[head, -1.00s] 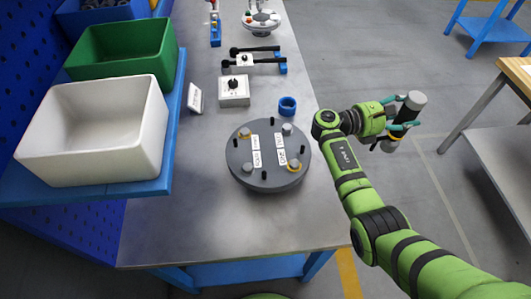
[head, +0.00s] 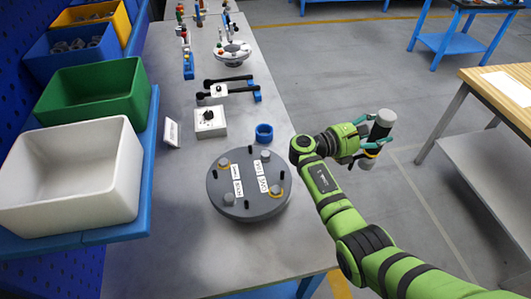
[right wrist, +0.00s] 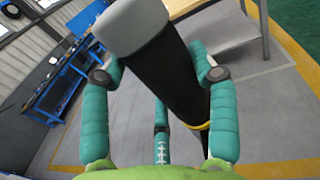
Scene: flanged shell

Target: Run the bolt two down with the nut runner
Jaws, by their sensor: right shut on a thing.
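The nut runner (head: 379,130) is a black cylinder with pale grey ends and a yellow ring. My right gripper (head: 374,141) is shut around its body and holds it over open floor, right of the bench. In the right wrist view the nut runner (right wrist: 166,65) slants between the teal fingers. The flanged shell (head: 250,208) is a dark grey disc on the bench, left of the gripper and well apart from it. Several grey bolt heads, such as one at its right (head: 276,189), stand on it among black pins and white labels. The label text is too small to read. My left gripper is out of view.
A blue ring (head: 264,131) and a grey box with a black knob (head: 210,121) stand behind the shell. Black-handled tools (head: 228,88) lie farther back. White (head: 75,185) and green (head: 95,90) bins stand at left. A wooden table (head: 495,88) is at right.

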